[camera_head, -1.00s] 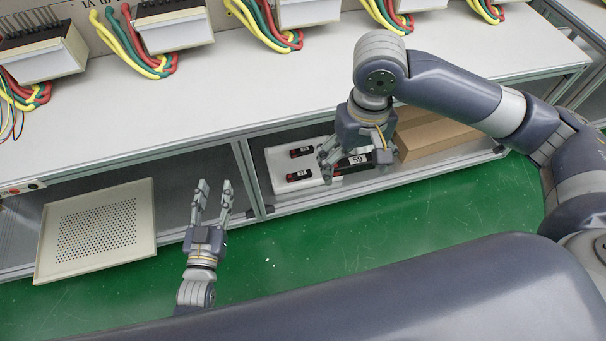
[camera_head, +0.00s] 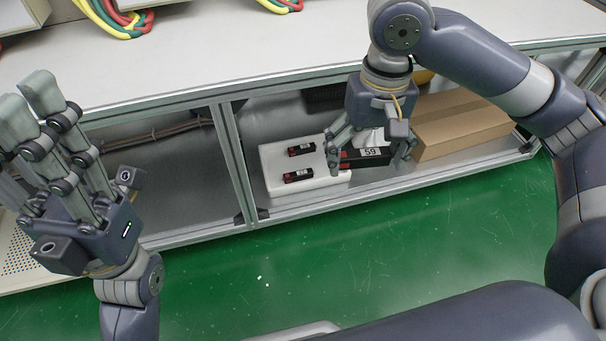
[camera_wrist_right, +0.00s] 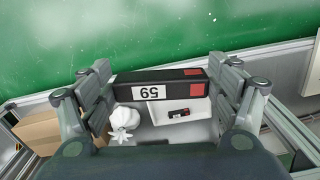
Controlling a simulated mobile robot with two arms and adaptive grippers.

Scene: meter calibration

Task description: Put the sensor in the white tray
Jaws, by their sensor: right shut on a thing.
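In the right wrist view the sensor (camera_wrist_right: 175,76) spans from finger to finger. The white tray (camera_head: 272,164) is on the lower shelf, left of the right gripper, with two small black and red devices on it. Part of the tray (camera_wrist_right: 158,116) shows behind the sensor in the wrist view. My left gripper (camera_head: 30,105) is raised at the left, open and empty.
A cardboard box (camera_head: 460,125) stands just right of the right gripper on the shelf. The worktop (camera_head: 250,60) is above, and a shelf upright (camera_head: 228,160) stands left of the tray. A beige perforated panel (camera_head: 15,250) is at far left.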

